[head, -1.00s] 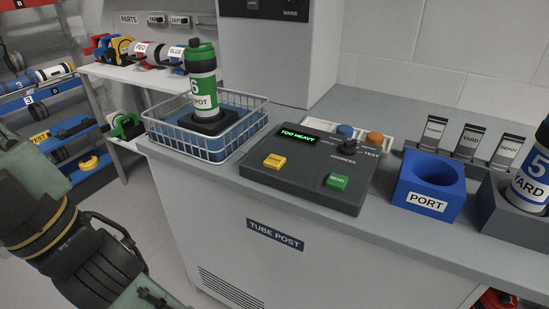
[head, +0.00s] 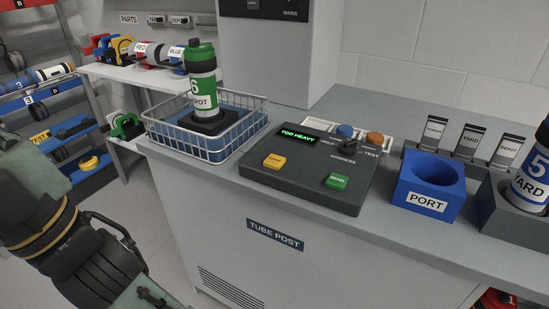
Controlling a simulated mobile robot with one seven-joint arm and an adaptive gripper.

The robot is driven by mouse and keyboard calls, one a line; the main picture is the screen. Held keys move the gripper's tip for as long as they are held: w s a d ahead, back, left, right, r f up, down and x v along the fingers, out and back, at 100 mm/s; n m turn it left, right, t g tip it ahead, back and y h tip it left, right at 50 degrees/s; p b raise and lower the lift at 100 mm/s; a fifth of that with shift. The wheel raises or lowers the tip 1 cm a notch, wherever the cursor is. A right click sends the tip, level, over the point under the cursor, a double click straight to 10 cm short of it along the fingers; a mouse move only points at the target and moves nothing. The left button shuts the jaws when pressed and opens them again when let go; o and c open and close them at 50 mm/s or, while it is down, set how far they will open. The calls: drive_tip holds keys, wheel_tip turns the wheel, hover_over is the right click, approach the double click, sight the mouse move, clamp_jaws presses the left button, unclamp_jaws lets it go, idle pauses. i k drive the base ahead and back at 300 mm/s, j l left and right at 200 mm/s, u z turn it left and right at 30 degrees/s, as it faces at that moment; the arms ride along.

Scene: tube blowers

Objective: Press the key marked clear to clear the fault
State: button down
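A dark control panel (head: 300,190) sits on the grey counter. Its yellow key (head: 274,162) is at the front left; the lettering on it is too small to read surely. A green key (head: 336,181) marked SEND is at the front right. The lit green display (head: 307,134) reads TOO HEAVY. Parts of my arm show at the lower left, apart from the panel. My gripper's fingers are not in view, and nothing touches the keys.
A wire basket (head: 230,147) left of the panel holds an upright green DEPOT tube (head: 202,80). Blue and orange knobs stand at the panel's back edge. A blue PORT holder (head: 428,186) and a blue YARD tube (head: 530,180) stand to the right. The counter's front edge is clear.

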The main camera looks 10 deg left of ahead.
sight(276, 161)
drive_tip(key=j+z, duration=0.1)
drive_tip(key=j, duration=0.4)
drive_tip(key=j+z, duration=0.15)
drive_tip(key=j, duration=0.35)
drive_tip(key=k+j+z, duration=0.1)
drive_tip(key=j, duration=0.4)
drive_tip(key=k+j+z, duration=0.15)
drive_tip(key=j, duration=0.35)
drive_tip(key=j+z, duration=0.1)
drive_tip(key=j, duration=0.4)
